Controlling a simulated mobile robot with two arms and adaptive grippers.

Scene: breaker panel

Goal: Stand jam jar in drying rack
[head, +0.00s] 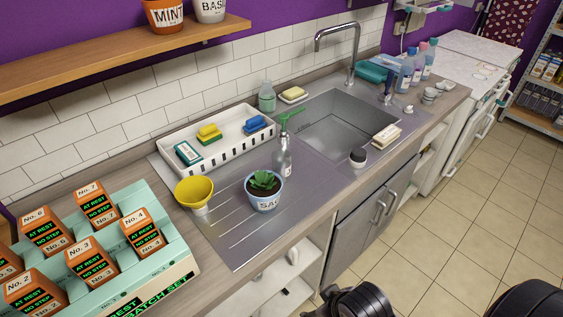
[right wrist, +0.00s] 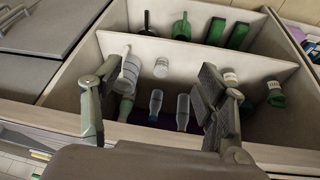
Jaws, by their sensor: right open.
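No jar is clearly marked as the jam jar. In the right wrist view, a small clear jar-like container (right wrist: 161,68) shows in an open divided drawer or bin (right wrist: 75,88), between my right gripper's fingers as seen. I cannot tell its distance. My right gripper (right wrist: 159,73) is open, with nothing seen held. In the head view, a white slotted tray (head: 232,153), possibly the drying rack, stands behind the sink's drainboard with sponges in it. A greenish jar or bottle (head: 267,98) stands behind its right end. My left gripper is not in view.
The bin also holds clear bottles (right wrist: 183,112) and green items (right wrist: 238,36). On the counter are a yellow bowl (head: 194,193), a potted succulent (head: 264,191), a green pump bottle (head: 282,158) and the sink (head: 345,122). The front drainboard (head: 232,232) has free room.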

